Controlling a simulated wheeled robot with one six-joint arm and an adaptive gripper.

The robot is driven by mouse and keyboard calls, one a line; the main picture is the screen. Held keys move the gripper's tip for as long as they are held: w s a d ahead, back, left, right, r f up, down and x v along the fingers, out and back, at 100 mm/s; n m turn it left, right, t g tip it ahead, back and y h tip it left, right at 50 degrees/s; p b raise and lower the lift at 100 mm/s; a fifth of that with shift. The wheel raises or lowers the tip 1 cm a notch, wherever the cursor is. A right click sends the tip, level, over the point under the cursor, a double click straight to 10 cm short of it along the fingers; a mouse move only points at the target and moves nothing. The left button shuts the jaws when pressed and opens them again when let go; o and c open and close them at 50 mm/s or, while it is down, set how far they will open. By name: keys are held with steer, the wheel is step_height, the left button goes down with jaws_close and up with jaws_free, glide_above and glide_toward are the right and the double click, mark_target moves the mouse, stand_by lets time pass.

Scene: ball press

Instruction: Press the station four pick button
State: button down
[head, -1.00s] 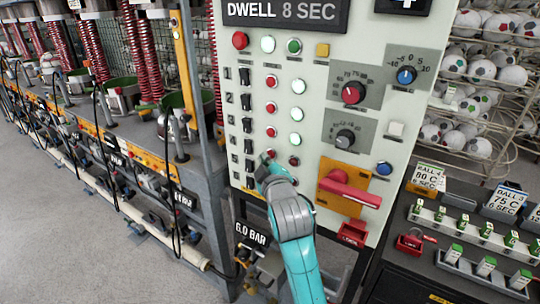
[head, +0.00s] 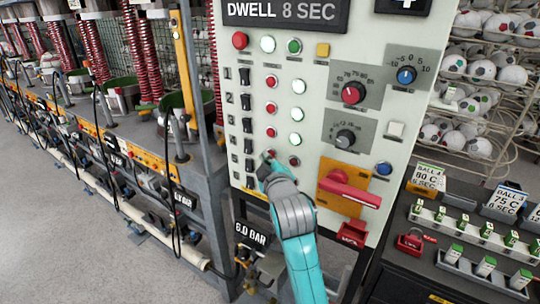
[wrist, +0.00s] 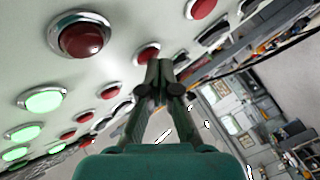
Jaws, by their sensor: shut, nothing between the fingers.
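The pale control panel (head: 318,60) fills the middle of the head view. It has a column of small red buttons beside a column of lamps. The fourth red button down (head: 270,154) is partly hidden by my gripper (head: 266,161). The lamp beside it (head: 294,161) is dark red, while the three above it are lit. In the wrist view my gripper (wrist: 159,66) is shut and empty. Its tips overlap the edge of the fourth red button (wrist: 147,53); I cannot tell whether they touch it. The dark red lamp (wrist: 80,37) is to the left.
A red-handled switch on an orange plate (head: 347,190) sits right of my gripper. Black rocker switches (head: 249,146) line the panel's left side. Presses with red springs (head: 90,60) stand at left, and a dark bench with tagged pieces (head: 470,230) stands at right.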

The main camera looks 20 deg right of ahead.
stand_by(0.6)
steer(key=shift+s+a, duration=0.4)
steer(key=shift+a, duration=0.15)
steer(key=shift+a, duration=0.1)
steer(key=s+a, duration=0.1)
steer(key=a, duration=0.1)
steer(key=s+a, duration=0.2)
stand_by(0.4)
stand_by(0.6)
